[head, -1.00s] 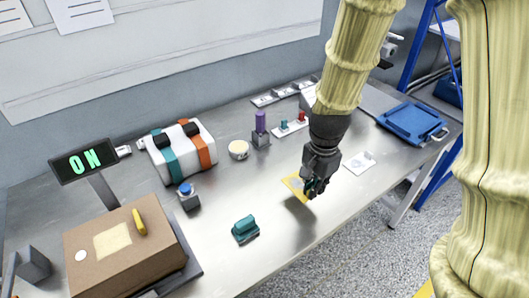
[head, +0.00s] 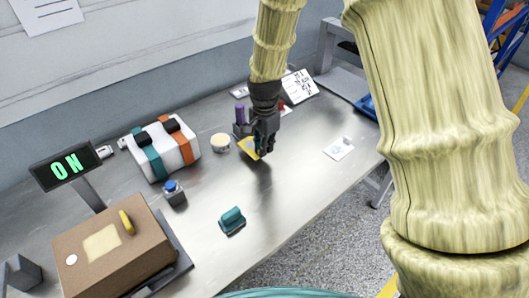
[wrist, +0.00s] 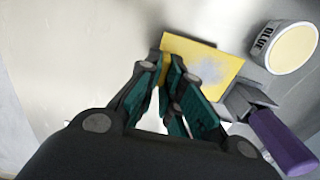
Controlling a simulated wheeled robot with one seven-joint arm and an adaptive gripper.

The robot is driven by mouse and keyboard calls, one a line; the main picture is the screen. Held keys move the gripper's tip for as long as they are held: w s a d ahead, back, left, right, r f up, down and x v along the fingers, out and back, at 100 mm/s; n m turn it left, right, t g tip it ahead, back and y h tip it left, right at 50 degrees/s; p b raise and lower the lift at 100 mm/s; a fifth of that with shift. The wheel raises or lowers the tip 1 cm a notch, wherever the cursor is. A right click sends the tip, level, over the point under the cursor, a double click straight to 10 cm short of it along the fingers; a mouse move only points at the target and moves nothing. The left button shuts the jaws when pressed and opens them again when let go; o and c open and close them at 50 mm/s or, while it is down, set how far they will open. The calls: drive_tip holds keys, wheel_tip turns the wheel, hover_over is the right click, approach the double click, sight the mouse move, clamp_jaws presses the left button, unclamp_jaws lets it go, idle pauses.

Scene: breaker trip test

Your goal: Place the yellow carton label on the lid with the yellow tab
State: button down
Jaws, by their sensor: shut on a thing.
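My gripper (head: 264,150) is shut on the yellow carton label (head: 249,147) and holds it over the metal table, near the purple-handled tool. In the wrist view the fingertips (wrist: 172,68) pinch the left part of the label (wrist: 212,65), which has a greyish patch. Whether the label touches the table is unclear. The brown carton (head: 75,245) stands at the front left. Its lid bears the yellow tab (head: 127,222), a pale yellow square (head: 102,243) and a white dot (head: 71,261). My gripper is well to the right of and behind this carton.
An ON display (head: 66,166) rises behind the carton.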

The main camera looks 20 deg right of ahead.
drive_tip(key=shift+f+p, duration=0.35)
drive_tip(key=shift+f, duration=1.3)
drive_tip(key=shift+f, duration=0.15)
drive_tip(key=c, duration=1.6)
unclamp_jaws()
drive_tip(key=shift+o, duration=0.2)
